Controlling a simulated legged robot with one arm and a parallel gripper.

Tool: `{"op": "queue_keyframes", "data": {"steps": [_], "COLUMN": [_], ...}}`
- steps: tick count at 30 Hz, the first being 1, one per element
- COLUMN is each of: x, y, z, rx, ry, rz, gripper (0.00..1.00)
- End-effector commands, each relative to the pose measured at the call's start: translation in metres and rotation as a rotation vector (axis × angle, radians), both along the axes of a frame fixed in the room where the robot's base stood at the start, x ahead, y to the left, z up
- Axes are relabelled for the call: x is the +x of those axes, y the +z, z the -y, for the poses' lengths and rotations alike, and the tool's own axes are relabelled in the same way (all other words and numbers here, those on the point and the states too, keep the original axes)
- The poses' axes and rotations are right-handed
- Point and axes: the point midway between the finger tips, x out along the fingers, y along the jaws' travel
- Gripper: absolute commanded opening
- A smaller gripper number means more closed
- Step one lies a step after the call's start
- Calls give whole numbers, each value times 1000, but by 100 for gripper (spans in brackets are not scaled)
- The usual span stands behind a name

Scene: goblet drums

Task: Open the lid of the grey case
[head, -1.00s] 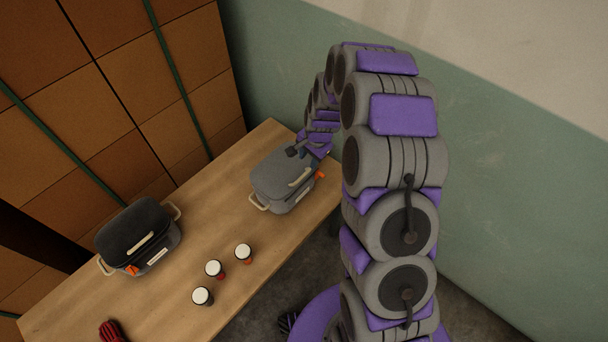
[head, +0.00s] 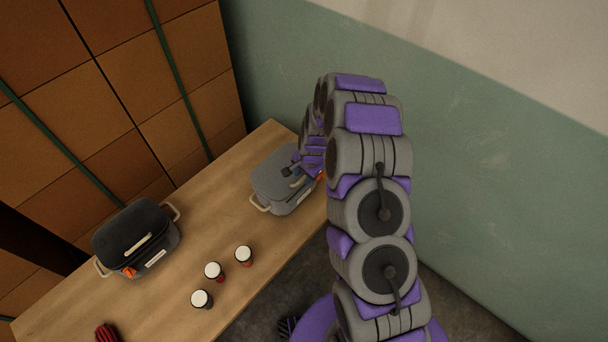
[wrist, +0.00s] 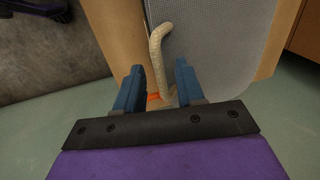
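The grey case (head: 270,172) stands at the far end of the wooden table, and its lid looks shut. My gripper (wrist: 157,78) is at the case's right side, partly hidden behind my arm links in the head view. In the wrist view, its two blue fingers are apart, with the beige handle (wrist: 158,50) of the grey case (wrist: 225,45) running between them. I cannot tell whether either finger touches the handle. A bit of the orange latch (wrist: 153,97) shows between the fingers, mostly hidden by the gripper.
A black case (head: 133,232) with an orange latch stands on the table (head: 185,225) at the left. A red item (head: 106,333) lies near the bottom left. Brown panels and a green wall enclose the table.

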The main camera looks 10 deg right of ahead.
Motion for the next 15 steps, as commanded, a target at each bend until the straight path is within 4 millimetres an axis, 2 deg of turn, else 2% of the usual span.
{"op": "queue_keyframes", "data": {"steps": [2, 13, 15], "x": [0, 0, 0], "y": [0, 0, 0], "z": [0, 0, 0], "rx": [0, 0, 0], "ry": [0, 0, -1], "rz": [0, 0, 0], "gripper": [36, 1, 0]}}
